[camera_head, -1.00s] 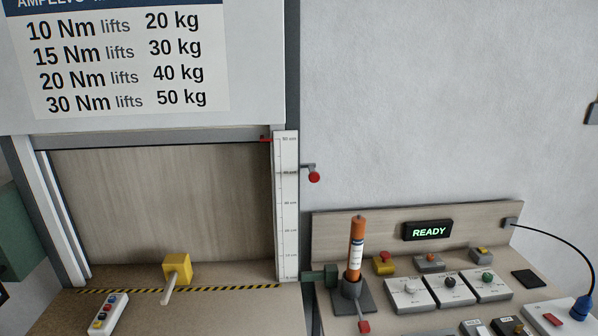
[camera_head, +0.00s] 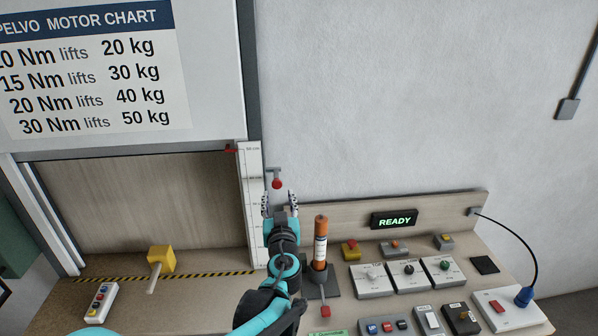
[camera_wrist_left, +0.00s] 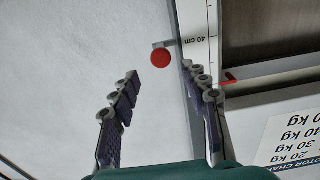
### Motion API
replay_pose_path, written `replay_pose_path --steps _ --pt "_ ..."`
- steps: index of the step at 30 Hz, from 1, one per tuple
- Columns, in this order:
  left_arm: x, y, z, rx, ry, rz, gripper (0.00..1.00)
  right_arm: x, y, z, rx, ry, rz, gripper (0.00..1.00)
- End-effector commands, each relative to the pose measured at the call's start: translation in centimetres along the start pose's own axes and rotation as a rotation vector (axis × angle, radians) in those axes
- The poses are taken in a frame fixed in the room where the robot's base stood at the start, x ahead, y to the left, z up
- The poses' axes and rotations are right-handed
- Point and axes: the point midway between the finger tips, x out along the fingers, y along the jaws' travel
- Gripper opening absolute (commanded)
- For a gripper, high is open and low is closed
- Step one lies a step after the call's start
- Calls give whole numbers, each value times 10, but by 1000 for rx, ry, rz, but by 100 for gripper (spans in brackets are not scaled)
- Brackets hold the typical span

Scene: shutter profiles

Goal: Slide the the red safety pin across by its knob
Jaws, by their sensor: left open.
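The safety pin's round red knob (camera_head: 277,184) sticks out on a grey pin at the right side of the white ruled scale, in front of the pale wall. It also shows in the left wrist view (camera_wrist_left: 160,58), beyond the fingertips and between their lines. My left gripper (camera_head: 280,200) is open and empty just below the knob in the head view, with a finger to each side. In the left wrist view its two fingers (camera_wrist_left: 163,78) stand apart, and the knob appears clear of both. My right gripper is in neither view.
The ruled scale (camera_head: 251,205) and shutter frame stand just left of the knob. An orange tube (camera_head: 320,243) in a grey holder stands right of my left arm. Several switch boxes and a READY display (camera_head: 394,219) are further right. The wall right of the knob is bare.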

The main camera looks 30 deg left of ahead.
Motion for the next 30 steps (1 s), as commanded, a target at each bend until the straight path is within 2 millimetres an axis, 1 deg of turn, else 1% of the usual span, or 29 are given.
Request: replay_pose_path --steps 5,9,12,15,19,26,29,30 --pt "21 0 1 -1 5 1 46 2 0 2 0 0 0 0" --pt "45 0 1 -1 4 0 46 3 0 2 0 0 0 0" --pt "60 0 0 -1 4 0 46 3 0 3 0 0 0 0" --pt "71 0 0 -1 4 0 46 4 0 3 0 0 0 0" --pt "77 0 0 -1 4 1 46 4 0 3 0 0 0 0" --pt "77 0 0 -1 4 1 46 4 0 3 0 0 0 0" --pt "77 0 0 -1 4 1 22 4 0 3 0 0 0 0" --pt "77 0 0 -1 4 1 11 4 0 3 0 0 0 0"
